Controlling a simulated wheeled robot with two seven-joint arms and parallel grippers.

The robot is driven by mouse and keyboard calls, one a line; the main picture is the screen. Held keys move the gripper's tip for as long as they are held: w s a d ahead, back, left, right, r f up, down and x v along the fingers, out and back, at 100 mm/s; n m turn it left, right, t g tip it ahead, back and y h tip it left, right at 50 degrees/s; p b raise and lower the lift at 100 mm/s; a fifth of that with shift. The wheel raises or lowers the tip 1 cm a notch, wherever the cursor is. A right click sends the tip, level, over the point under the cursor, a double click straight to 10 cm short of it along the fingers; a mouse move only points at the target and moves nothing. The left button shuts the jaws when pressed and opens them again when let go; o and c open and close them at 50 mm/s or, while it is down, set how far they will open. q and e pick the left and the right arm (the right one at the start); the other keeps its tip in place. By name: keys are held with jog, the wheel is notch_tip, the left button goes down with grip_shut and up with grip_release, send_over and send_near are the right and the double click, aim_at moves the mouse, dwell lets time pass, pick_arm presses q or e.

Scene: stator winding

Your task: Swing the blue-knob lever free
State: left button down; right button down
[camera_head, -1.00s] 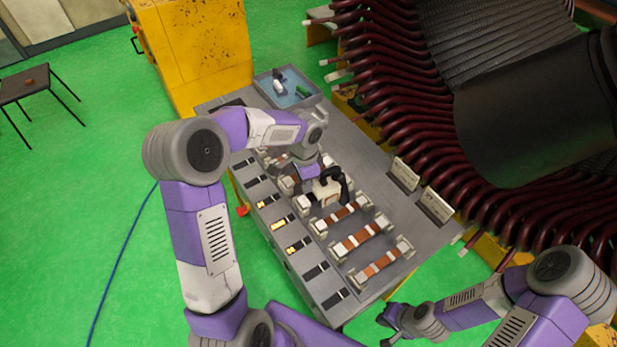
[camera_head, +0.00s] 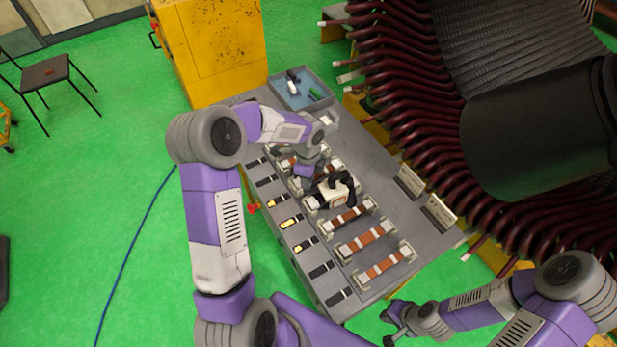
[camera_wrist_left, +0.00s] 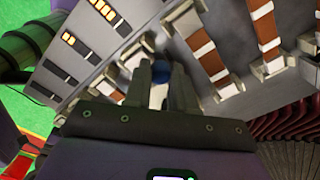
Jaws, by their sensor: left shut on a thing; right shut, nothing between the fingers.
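The blue knob (camera_wrist_left: 160,68) of the lever shows in the left wrist view between the fingertips of my left gripper (camera_wrist_left: 161,78), which is shut on it. The lever's arm is mostly hidden by the fingers. In the head view my left gripper (camera_head: 306,174) is low over the bench's row of fixtures, and the knob cannot be made out there. My right gripper (camera_head: 388,323) is shut and empty, off the bench's near right corner.
Copper-brown bars (camera_head: 366,243) lie in white holders on the grey bench. A blue-lined tray (camera_head: 302,90) stands at the far end. The large stator (camera_head: 400,110) is at the right.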

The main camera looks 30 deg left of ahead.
dwell(0.5)
pick_arm(q)
jog(key=c, duration=0.9)
grip_release()
jog(key=shift+c, duration=0.2)
notch_tip(320, 180, up, 8)
jog(key=shift+f, duration=0.2)
